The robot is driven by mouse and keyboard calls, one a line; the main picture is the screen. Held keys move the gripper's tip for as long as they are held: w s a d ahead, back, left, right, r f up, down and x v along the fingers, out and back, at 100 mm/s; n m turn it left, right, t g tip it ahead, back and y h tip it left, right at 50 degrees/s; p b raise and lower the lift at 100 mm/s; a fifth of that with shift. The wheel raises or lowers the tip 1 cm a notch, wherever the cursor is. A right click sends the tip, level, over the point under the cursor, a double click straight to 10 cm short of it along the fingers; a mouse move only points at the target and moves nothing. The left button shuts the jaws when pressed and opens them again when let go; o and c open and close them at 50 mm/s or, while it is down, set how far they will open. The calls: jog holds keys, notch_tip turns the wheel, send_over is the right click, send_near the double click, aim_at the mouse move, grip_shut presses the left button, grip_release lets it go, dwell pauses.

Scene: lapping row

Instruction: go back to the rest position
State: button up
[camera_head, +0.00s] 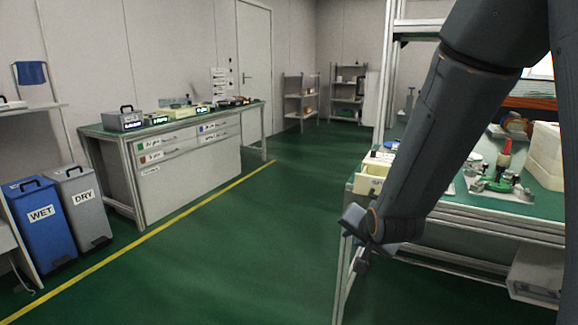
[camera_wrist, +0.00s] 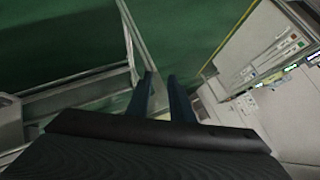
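My arm reaches down from the upper right of the head view, in front of the right bench. Its end, with my gripper (camera_head: 361,262), is beside the bench's near left corner, below the top. The arm hides part of that bench. In the wrist view my gripper (camera_wrist: 160,77) shows two dark fingers standing apart, with a gap between them. Nothing is held between them.
The right bench (camera_head: 485,222) carries a green-based fixture (camera_head: 492,184), a cream bin (camera_head: 372,178) and a white block (camera_head: 545,155). A left bench (camera_head: 190,165), blue WET bin (camera_head: 42,230) and grey DRY bin (camera_head: 82,212) stand opposite. The green aisle (camera_head: 240,245) between is clear.

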jog(key=s+a+r+n+g, duration=0.2)
jog(key=s+n+g, duration=0.1)
jog(key=s, duration=0.6)
jog(key=s+a+r+n+g+p, duration=0.1)
jog(key=s+a+r+n+g, duration=0.2)
jog(key=s, duration=0.7)
jog(key=s+r+n+g, duration=0.1)
jog(key=s+n+g, duration=0.3)
jog(key=s, duration=0.5)
jog(key=d+r+m+p, duration=0.2)
jog(key=d+r+p, duration=0.5)
jog(key=p, duration=0.7)
jog(key=shift+d+m+h, duration=0.3)
jog(key=shift+f, duration=0.1)
